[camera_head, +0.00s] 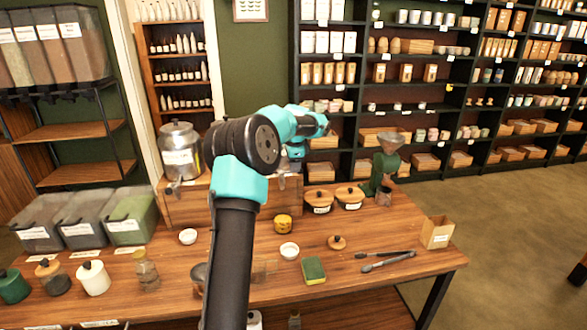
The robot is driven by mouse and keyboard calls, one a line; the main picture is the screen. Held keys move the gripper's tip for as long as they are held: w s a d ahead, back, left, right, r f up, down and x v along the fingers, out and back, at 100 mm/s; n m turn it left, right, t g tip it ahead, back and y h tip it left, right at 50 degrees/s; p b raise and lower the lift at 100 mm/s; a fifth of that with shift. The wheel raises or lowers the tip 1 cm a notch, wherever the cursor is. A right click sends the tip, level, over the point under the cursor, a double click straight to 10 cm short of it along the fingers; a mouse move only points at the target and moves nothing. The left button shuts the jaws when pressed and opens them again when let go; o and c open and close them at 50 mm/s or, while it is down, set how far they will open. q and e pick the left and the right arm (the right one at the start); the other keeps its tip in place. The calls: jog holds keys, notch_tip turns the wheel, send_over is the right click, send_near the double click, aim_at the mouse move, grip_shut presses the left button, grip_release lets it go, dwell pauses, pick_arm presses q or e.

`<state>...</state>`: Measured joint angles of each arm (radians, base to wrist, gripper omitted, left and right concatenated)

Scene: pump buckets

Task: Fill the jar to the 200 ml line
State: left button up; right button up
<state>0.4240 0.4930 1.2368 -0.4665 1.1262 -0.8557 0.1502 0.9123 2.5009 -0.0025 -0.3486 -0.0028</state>
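A metal bucket with a white label (181,158) and a knob or pump head on its lid stands on a wooden riser (185,205) at the back left of the table. My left arm rises from the bottom across the middle and hides part of the riser and table. Its wrist bends right, and my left gripper (296,166) hangs over the right end of the riser; its fingers are too small and covered to read. A clear glass vessel (266,270) stands just right of the arm; I cannot tell if it is the jar, nor read any line. My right gripper is not in view.
Lidded bins (128,217) and canisters (93,278) fill the left. A green grinder (384,165) stands behind.

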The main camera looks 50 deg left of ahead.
pick_arm(q)
jog(key=shift+w+a+f, duration=0.1)
jog(key=shift+a+f, duration=0.05)
jog(key=shift+f, duration=0.75)
jog(key=shift+c, duration=0.2)
grip_shut()
